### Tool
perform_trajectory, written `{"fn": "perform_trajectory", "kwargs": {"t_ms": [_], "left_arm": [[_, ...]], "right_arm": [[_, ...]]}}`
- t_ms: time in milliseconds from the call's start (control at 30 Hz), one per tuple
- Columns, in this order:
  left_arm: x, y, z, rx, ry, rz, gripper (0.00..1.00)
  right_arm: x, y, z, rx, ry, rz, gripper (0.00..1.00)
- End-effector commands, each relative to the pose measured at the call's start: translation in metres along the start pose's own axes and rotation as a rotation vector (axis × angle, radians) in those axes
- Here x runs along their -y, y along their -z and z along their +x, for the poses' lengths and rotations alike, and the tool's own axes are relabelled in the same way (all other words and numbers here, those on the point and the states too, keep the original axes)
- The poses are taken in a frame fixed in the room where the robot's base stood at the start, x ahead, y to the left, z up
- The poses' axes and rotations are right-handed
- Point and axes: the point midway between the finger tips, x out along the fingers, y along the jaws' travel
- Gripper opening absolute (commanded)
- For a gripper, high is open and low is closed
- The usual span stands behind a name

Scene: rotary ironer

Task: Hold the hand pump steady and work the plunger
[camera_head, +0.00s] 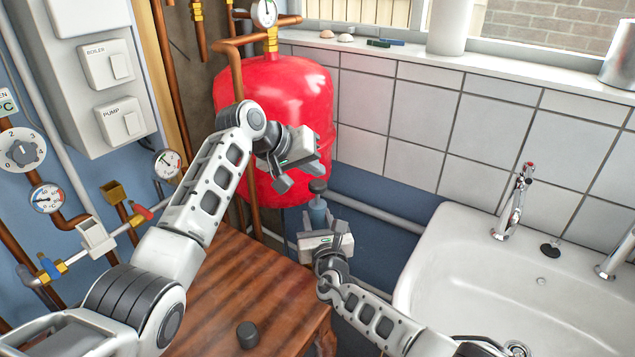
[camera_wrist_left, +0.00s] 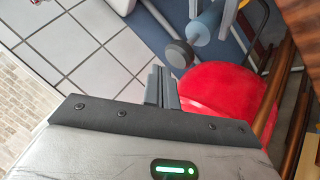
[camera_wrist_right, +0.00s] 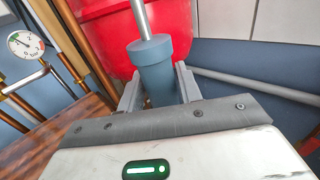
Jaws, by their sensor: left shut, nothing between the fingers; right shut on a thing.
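The hand pump (camera_head: 318,216) is a blue-grey cylinder standing upright beside the wooden table, with a dark plunger knob (camera_head: 318,187) on top. My right gripper (camera_head: 319,230) is shut on the pump body; the right wrist view shows its fingers on both sides of the cylinder (camera_wrist_right: 152,68), with the metal plunger rod (camera_wrist_right: 140,18) rising out of it. My left gripper (camera_head: 300,177) is shut and empty, above and a little left of the knob. In the left wrist view the knob (camera_wrist_left: 179,53) is apart from the closed fingers (camera_wrist_left: 160,84), beyond their tips. The rod shows pulled out.
A red tank (camera_head: 275,110) stands behind my left gripper. The wooden table (camera_head: 220,290) bears a small dark cylinder (camera_head: 247,334). A white sink (camera_head: 530,270) is at the right. Pipes, gauges and a white control box (camera_head: 95,65) are at the left.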

Motion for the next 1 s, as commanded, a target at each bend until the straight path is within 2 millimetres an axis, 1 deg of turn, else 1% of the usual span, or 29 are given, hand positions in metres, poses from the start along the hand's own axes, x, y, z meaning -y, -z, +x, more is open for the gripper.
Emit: {"fn": "perform_trajectory", "kwargs": {"t_ms": [567, 1000], "left_arm": [[0.0001, -0.0002, 0.0002, 0.0, 0.0, 0.0, 0.0], [0.0042, -0.0042, 0.006, -0.001, 0.0, 0.0, 0.0]], "right_arm": [[-0.0004, 0.0002, -0.0001, -0.001, -0.001, 0.001, 0.08], [-0.0004, 0.0002, -0.0001, -0.001, -0.001, 0.001, 0.08]]}}
